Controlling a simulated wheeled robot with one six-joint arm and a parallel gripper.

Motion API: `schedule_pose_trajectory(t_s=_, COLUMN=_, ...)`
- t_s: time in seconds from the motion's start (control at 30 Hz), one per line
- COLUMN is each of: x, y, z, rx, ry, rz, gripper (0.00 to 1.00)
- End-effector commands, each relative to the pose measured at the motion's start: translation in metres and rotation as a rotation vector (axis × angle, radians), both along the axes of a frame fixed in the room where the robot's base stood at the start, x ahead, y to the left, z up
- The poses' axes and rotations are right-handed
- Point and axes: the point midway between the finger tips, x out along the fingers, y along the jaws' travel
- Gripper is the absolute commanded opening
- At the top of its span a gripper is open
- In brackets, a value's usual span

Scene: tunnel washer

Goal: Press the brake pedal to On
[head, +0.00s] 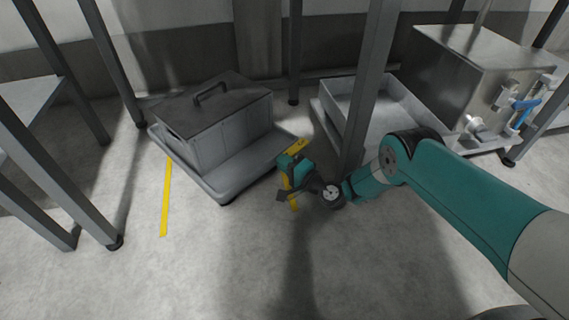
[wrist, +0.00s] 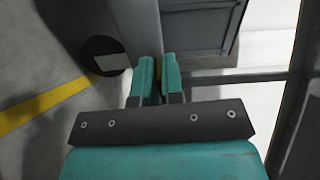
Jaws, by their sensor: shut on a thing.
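A grey wheeled dolly (head: 222,185) stands on the floor left of centre in the head view. A yellow piece, which looks like the brake pedal (head: 299,145), sticks out at its right corner. My gripper (head: 290,160) is low at that corner, touching or very near the yellow piece. In the wrist view, my gripper (wrist: 158,72) has its teal fingers close together with a sliver of yellow pedal (wrist: 158,66) between them. The fingers hide most of the pedal there, so its tilt and its On or Off position cannot be told.
A lidded grey bin (head: 215,120) with a handle sits on the dolly. A shallow tray (head: 345,105) and a steel box (head: 470,65) with a blue-handled valve stand to the right. A grey post (head: 368,90) rises just right of my gripper. The front floor is clear.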

Motion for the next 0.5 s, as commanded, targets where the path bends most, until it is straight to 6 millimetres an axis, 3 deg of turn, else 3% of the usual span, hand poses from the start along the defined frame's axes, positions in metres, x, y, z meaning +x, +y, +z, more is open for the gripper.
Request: schedule_pose_trajectory(t_s=0.5, x=0.001, y=-0.001, z=0.018, rx=0.210, ry=0.249, rz=0.000, gripper=0.00)
